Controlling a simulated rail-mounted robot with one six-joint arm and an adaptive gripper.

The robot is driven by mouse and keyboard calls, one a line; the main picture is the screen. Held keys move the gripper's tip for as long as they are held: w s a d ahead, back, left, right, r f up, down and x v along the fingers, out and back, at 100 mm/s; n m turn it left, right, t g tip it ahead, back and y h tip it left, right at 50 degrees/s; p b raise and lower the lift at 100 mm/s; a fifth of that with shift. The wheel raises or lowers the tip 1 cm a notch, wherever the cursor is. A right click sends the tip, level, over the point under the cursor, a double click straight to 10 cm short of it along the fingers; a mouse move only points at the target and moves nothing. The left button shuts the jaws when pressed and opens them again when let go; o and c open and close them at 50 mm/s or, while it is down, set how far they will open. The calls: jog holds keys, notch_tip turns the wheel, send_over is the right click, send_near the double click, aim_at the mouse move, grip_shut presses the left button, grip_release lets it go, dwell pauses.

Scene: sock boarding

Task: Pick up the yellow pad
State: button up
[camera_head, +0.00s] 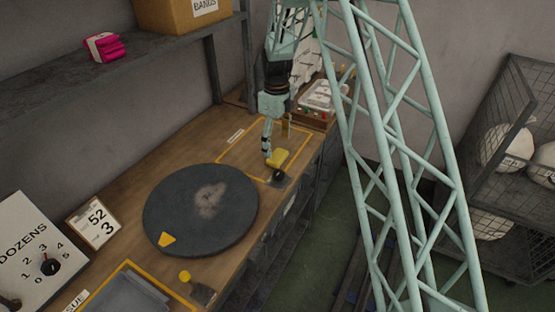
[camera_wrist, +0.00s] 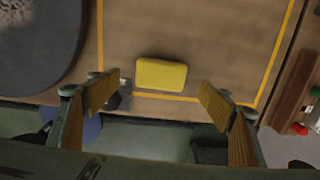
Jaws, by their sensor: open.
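The yellow pad (camera_head: 278,158) lies on the wooden bench inside a yellow-outlined area, near the bench's front edge. In the wrist view the yellow pad (camera_wrist: 161,74) is a rounded rectangle lying flat, its long side running left to right. My gripper (camera_wrist: 160,95) is open, with one finger to the left and one to the right of the pad in the picture. Nothing is between the fingers' pads that looks held. In the head view my gripper (camera_head: 268,150) reaches down beside the pad; whether it touches the pad cannot be told.
A dark round turntable (camera_head: 200,212) with a yellow marker stands left of the outlined area. A small dark fitting (camera_head: 278,177) sits at the bench edge close to the pad. A tray (camera_head: 318,97) is at the far end. Wire cages (camera_head: 505,150) stand to the right.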

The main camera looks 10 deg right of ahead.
aim_at(278, 155)
jog(key=shift+f, duration=0.55)
jog(key=shift+d+f+b, duration=0.15)
jog(key=shift+f+b, duration=0.3)
jog(key=shift+f, duration=2.15)
jog(key=c, duration=0.9)
